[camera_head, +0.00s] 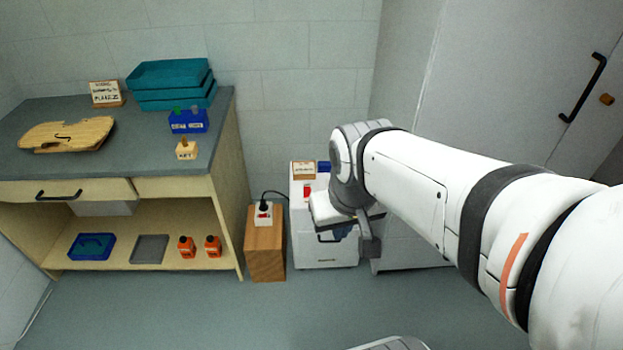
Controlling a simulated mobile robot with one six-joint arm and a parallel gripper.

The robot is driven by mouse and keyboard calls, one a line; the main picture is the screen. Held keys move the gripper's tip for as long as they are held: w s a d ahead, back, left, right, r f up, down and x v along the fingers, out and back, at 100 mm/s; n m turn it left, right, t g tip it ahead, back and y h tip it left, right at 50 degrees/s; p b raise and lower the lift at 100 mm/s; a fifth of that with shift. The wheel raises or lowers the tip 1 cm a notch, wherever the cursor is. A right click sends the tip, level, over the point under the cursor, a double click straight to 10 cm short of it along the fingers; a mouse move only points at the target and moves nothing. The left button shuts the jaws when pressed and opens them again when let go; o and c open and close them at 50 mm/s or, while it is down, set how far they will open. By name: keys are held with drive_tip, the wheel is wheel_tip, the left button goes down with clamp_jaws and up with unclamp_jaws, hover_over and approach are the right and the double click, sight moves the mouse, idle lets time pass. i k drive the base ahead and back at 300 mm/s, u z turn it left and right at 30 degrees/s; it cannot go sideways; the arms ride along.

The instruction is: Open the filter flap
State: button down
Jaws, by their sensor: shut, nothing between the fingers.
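A white box-shaped unit (303,252) stands on the floor right of the bench, with a red switch (307,190) near its top. A dark handle-like bar shows on its front, partly behind my gripper. I take this front to hold the filter flap, but its outline and whether it is open or shut cannot be told. My gripper (343,231) is shut and empty in front of the unit's upper front. Whether it touches the unit cannot be told. My arm and gripper hide the unit's right and upper parts.
A wooden block (265,250) with a white socket (263,215) and black cable stands close left of the unit. The bench (150,160) holds a violin plate (65,134) and teal trays (172,78). A grey cabinet stands at the right.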

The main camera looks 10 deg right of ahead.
sight(310, 243)
drive_tip(key=u, duration=0.3)
drive_tip(key=k, duration=0.1)
drive_tip(key=z, duration=0.65)
drive_tip(key=i, duration=1)
drive_tip(key=u, duration=0.55)
drive_tip(key=k, duration=0.65)
drive_tip(key=u, duration=0.4)
drive_tip(key=i, duration=0.5)
drive_tip(key=u, duration=0.05)
